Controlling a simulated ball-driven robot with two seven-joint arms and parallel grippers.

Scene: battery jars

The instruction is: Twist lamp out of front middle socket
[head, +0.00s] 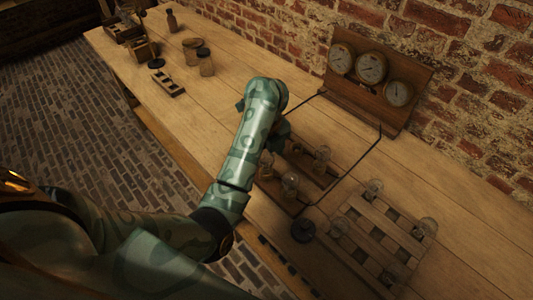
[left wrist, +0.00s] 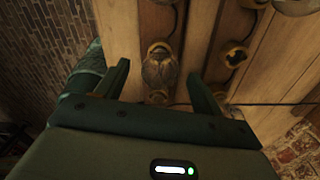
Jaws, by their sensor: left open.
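My left arm reaches over the wooden lamp board (head: 306,168), and its gripper is mostly hidden behind the arm in the head view. In the left wrist view the left gripper (left wrist: 158,73) is open, with one finger on each side of a clear glass lamp (left wrist: 160,70). The lamp sits in a brass-coloured socket (left wrist: 158,47); I see no finger touching the glass. Another socket (left wrist: 236,54) to the right looks empty. In the head view, glass lamps (head: 290,185) and (head: 322,158) stand on the board, and one more (head: 265,164) shows beside my arm. My right gripper is not in view.
A slotted wooden rack (head: 378,238) with several glass lamps lies at the right. A panel with three gauges (head: 372,68) stands by the brick wall. Jars and a small wooden block (head: 167,83) are at the far left.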

